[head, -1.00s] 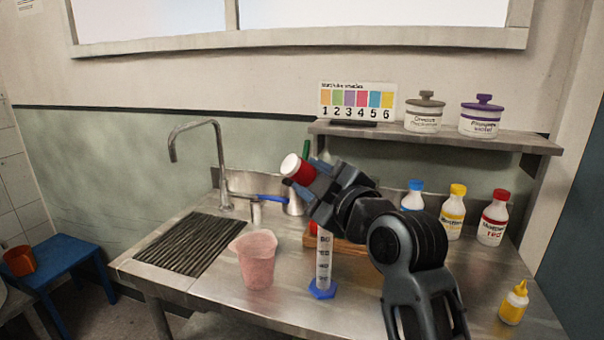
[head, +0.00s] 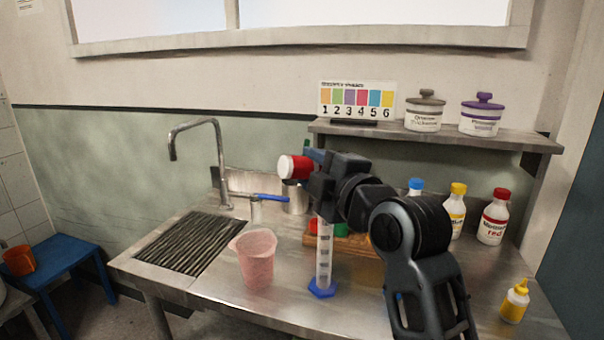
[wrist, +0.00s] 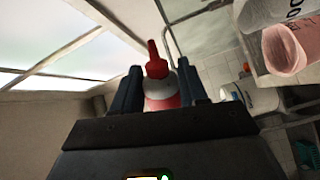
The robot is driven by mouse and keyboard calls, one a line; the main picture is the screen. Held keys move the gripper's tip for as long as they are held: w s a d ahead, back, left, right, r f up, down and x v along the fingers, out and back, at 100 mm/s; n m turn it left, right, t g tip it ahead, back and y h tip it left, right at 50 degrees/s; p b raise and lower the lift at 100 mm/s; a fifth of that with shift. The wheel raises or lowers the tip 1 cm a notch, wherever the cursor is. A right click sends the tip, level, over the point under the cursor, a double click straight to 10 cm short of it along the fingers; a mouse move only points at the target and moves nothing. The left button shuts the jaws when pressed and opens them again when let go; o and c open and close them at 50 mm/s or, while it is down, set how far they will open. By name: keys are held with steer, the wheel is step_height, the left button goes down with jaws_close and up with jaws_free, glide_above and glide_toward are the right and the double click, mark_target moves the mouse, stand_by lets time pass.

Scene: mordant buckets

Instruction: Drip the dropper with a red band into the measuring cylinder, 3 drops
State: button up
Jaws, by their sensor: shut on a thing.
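The dropper, a white bottle with a red band (head: 298,167), is held in my gripper (head: 312,172). In the head view it lies nearly level, its white end to the left; its nozzle is hidden there. In the wrist view the dropper's red nozzle (wrist: 156,66) shows between the two fingers (wrist: 161,88), which are shut on the bottle. The measuring cylinder (head: 324,262) is clear with dark marks and a blue foot, upright on the steel bench. My gripper and dropper are higher than it in the picture, the dropper to its left; my gripper hides its top.
A pink jug (head: 257,262) stands left of the cylinder. Behind is a wooden rack (head: 358,262) with coloured items. Blue, yellow (head: 456,215) and red-capped bottles (head: 494,220) stand right, with a small yellow dropper bottle (head: 514,302) in front. A tap (head: 220,165) and sink grid are left.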

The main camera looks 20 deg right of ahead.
steer(key=shift+r+n, duration=0.2)
steer(key=shift+n, duration=0.6)
step_height(320, 180, up, 3)
steer(key=n, duration=0.4)
steer(key=shift+d+f, duration=0.1)
steer(key=shift+f, duration=0.1)
step_height(320, 180, up, 2)
steer(key=n, duration=0.5)
steer(key=shift+r+b, duration=0.2)
steer(key=shift+b, duration=0.15)
steer(key=n+b, duration=0.1)
steer(key=n, duration=0.1)
steer(key=r+n+b, duration=0.1)
steer(key=n, duration=0.3)
steer(key=shift+r+b, duration=0.4)
steer(key=n, duration=0.1)
steer(key=r+n+b, duration=0.1)
steer(key=n, duration=0.1)
steer(key=shift+r+n, duration=0.1)
steer(key=shift+n, duration=0.2)
